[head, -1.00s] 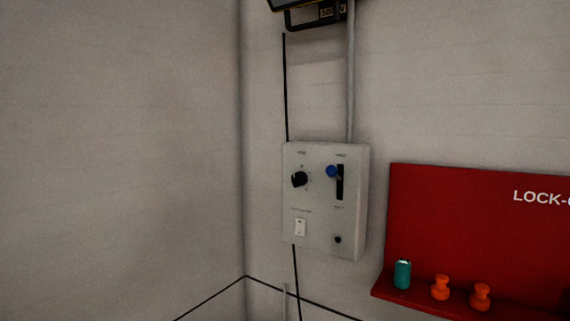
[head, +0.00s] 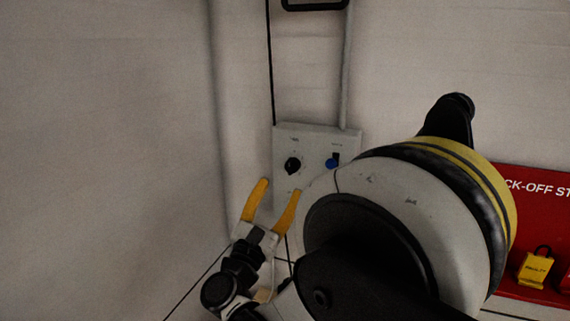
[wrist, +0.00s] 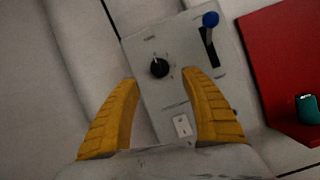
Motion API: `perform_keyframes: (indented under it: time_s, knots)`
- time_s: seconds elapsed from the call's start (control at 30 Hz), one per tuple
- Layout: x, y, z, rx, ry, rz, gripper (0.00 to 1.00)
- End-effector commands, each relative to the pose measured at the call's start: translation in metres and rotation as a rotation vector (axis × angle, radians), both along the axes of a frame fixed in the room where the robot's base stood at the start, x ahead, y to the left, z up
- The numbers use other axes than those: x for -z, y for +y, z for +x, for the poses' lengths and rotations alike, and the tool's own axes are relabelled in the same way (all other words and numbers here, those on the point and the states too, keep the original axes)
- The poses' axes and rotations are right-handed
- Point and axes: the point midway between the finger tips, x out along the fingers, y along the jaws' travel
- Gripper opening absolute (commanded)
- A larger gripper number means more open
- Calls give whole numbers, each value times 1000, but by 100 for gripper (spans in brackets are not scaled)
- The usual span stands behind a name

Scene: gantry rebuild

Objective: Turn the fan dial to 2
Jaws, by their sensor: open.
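The fan dial is a round black knob (head: 292,165) on the upper left of a grey control box (head: 318,133) on the wall. It also shows in the wrist view (wrist: 159,68), with a small light mark on it; I cannot read its setting. My gripper (head: 279,186) has two yellow fingers, spread open and empty. In the head view it is below and left of the dial. In the wrist view the fingers (wrist: 162,85) point toward the box, and the dial lies beyond and between the tips, apart from them.
A slider with a blue knob (wrist: 210,19) is right of the dial. A white rocker switch (wrist: 182,125) sits lower on the box. A red lock-off board (head: 510,240) hangs to the right. My arm hides the lower right of the box.

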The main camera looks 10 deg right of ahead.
Motion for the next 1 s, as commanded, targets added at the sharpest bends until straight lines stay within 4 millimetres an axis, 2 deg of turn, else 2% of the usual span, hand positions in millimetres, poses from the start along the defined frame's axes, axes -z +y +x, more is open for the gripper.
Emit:
perform_keyframes:
  time_s: [0.1, 0.33, 0.5, 0.77, 0.87, 0.93, 0.97, 1.0]
  knots:
    - [-11, -16, 19, 3, 0, 1, 54]
    - [-25, -37, 47, 1, 1, 3, 54]
    - [-29, -43, 55, 1, 0, 3, 54]
    - [-29, -43, 56, -2, 0, 3, 54]
    - [-29, -43, 56, -1, 0, 4, 28]
    - [-29, -43, 56, -1, 0, 4, 7]
    - [-29, -43, 56, -1, 0, 4, 0]
    - [-29, -43, 56, -1, 0, 4, 0]
